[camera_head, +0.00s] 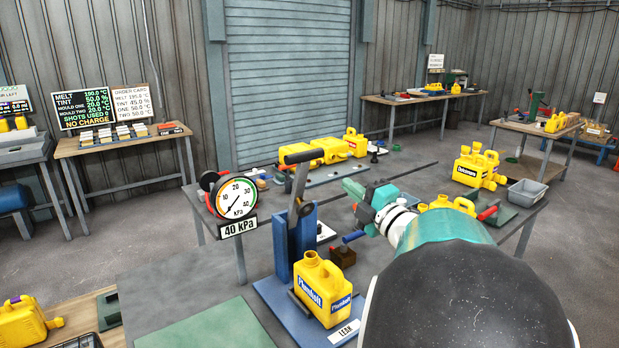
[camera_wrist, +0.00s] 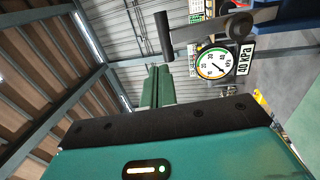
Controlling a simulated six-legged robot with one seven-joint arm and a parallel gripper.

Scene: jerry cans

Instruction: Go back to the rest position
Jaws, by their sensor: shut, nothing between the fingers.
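My arm reaches in from the lower right of the head view, and my gripper (camera_head: 352,188) is at its end, in the air to the right of the blue test stand (camera_head: 300,240). In the wrist view my gripper (camera_wrist: 162,72) shows its two teal fingers together with nothing between them. The stand's dark lever handle (camera_wrist: 164,36) appears just beyond the fingertips; I cannot tell the gap between them. A yellow jerry can (camera_head: 322,288) stands upright on the stand's blue base, by a "LEAK" label.
A gauge (camera_head: 236,196) labelled 40 kPa stands left of the stand and also shows in the wrist view (camera_wrist: 212,65). More yellow cans (camera_head: 325,151) and a grey bin (camera_head: 526,192) sit on the table behind. A green mat (camera_head: 215,325) lies clear at the front.

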